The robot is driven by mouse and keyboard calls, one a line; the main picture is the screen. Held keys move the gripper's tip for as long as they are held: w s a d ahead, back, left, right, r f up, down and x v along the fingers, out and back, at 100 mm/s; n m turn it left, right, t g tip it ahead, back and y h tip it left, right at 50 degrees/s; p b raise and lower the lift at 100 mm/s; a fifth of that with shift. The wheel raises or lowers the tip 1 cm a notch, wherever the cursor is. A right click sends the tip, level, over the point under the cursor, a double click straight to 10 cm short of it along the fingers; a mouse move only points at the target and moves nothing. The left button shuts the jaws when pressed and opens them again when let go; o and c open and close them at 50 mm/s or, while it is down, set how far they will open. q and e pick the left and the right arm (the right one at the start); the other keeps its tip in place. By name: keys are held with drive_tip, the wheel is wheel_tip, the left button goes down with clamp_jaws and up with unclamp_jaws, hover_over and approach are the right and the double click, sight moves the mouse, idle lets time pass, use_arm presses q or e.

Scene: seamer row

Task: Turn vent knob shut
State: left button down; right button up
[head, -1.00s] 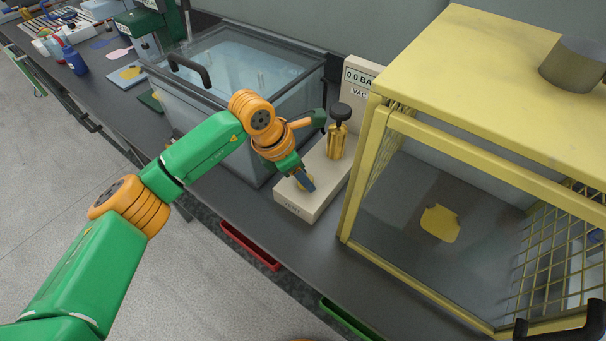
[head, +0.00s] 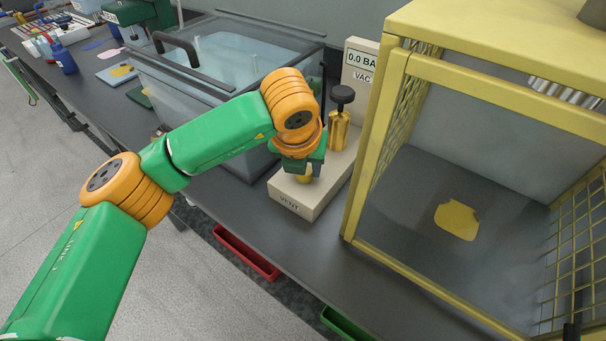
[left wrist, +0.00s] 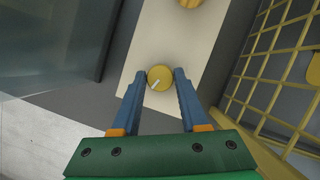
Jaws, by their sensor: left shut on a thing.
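The vent knob is a small yellow round knob with a white pointer mark, seen between the fingertips in the left wrist view (left wrist: 160,78). My left gripper (head: 303,170) points down over the block and is shut on the knob, one blue finger on each side in the left wrist view (left wrist: 160,73). The white mark slants, lower left to upper right, in that view. My right gripper does not show.
A brass valve with a black top (head: 340,115) stands behind the knob, before a gauge panel (head: 358,62) reading 0.0. A clear lidded tank (head: 225,65) is to the left. A yellow mesh guard (head: 362,180) stands close on the right.

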use_arm(q)
drive_tip(key=shift+d+n+y+b, duration=0.1)
drive_tip(key=shift+n+y+b, duration=0.9)
drive_tip(key=shift+n, duration=1)
drive_tip(key=shift+c, duration=2.1)
unclamp_jaws()
drive_tip(key=v, duration=0.7)
drive_tip(key=shift+b, duration=0.45)
